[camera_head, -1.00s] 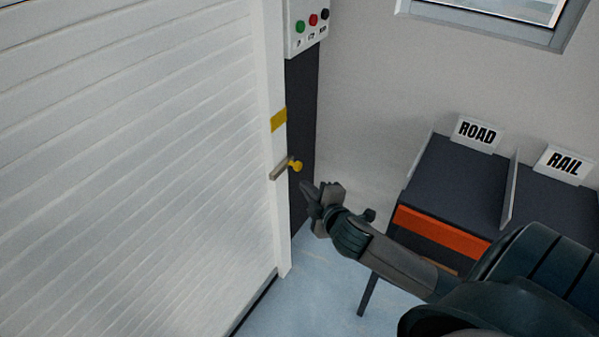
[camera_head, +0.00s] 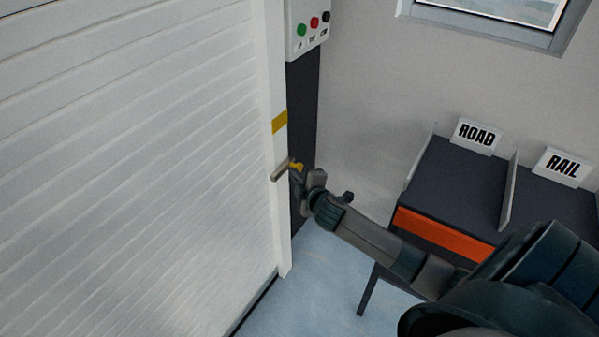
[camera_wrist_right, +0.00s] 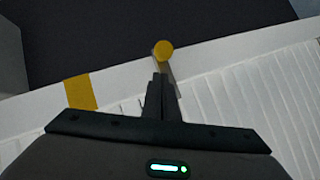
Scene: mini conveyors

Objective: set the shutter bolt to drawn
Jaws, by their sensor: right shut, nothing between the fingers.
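The shutter bolt is a small grey bar (camera_head: 281,171) with a yellow knob (camera_head: 297,167), on the white frame at the right edge of the white slatted shutter (camera_head: 150,170). In the right wrist view the yellow knob (camera_wrist_right: 163,50) is just beyond the fingertips, with part of the bar behind the fingers. My right gripper (camera_head: 299,181) is shut and empty, its fingertips close beside the knob. It also shows in the right wrist view (camera_wrist_right: 160,82). I cannot tell whether the fingers touch the knob. My left gripper is not in view.
A yellow mark (camera_head: 279,122) is on the frame above the bolt. A button box (camera_head: 307,27) hangs higher up. Dark bays with ROAD (camera_head: 477,135) and RAIL (camera_head: 562,167) signs stand at the right. The floor (camera_head: 325,275) below is clear.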

